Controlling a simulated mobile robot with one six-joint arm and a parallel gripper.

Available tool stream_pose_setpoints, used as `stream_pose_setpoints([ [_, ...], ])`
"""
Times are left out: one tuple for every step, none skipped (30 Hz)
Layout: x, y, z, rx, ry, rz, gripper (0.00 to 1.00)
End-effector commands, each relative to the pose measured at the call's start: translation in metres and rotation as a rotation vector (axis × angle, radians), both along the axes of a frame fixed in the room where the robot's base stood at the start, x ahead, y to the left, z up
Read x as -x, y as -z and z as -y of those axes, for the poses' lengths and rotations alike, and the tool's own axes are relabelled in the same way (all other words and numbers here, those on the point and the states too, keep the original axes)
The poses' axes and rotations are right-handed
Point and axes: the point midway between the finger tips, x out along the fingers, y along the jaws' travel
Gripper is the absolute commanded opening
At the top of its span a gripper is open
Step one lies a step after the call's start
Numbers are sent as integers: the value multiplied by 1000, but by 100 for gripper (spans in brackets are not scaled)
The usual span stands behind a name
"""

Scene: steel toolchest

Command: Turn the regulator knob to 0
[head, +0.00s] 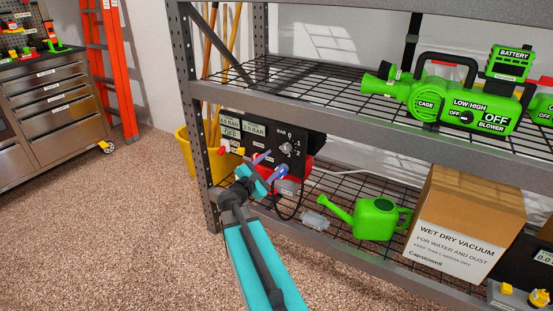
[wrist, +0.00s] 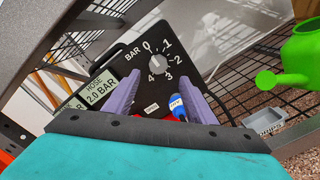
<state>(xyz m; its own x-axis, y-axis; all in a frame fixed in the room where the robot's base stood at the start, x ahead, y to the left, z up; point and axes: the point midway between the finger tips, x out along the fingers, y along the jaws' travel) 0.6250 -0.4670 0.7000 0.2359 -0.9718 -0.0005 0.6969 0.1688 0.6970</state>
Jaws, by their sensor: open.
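A blue-tipped connector (wrist: 178,106) is beside the right finger. A green watering can (head: 376,219) and a cardboard box (head: 464,222) stand right on the lower shelf. The shelf post (head: 197,130) is close on the left. A green blower (head: 463,105) lies on the shelf above.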

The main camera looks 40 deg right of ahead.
Motion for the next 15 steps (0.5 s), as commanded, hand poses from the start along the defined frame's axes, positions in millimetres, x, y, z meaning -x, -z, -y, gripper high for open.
stream_pose_setpoints([
  [3, -1, -9, -1, -2, 0, 50],
  [5, -1, -13, 0, -1, 0, 50],
  [6, 0, -19, 0, -1, -1, 50],
  [7, 0, -22, 0, -1, -1, 50],
  [8, 0, -26, 0, -1, -1, 50],
  [10, 0, -30, 0, -1, -1, 50],
  [10, 0, -34, 0, 0, -1, 50],
  [11, 0, -37, 0, 0, -1, 50],
  [12, 0, -40, 0, 0, -1, 50],
  [12, 0, -42, 0, 1, -1, 50],
  [13, 0, -43, 0, 1, -1, 50],
  [13, 0, -45, 0, 1, -1, 50],
  [14, 0, -46, 0, 1, -1, 50],
  [14, 0, -47, 0, 2, -1, 50],
  [14, 0, -48, 0, 2, -1, 50],
])
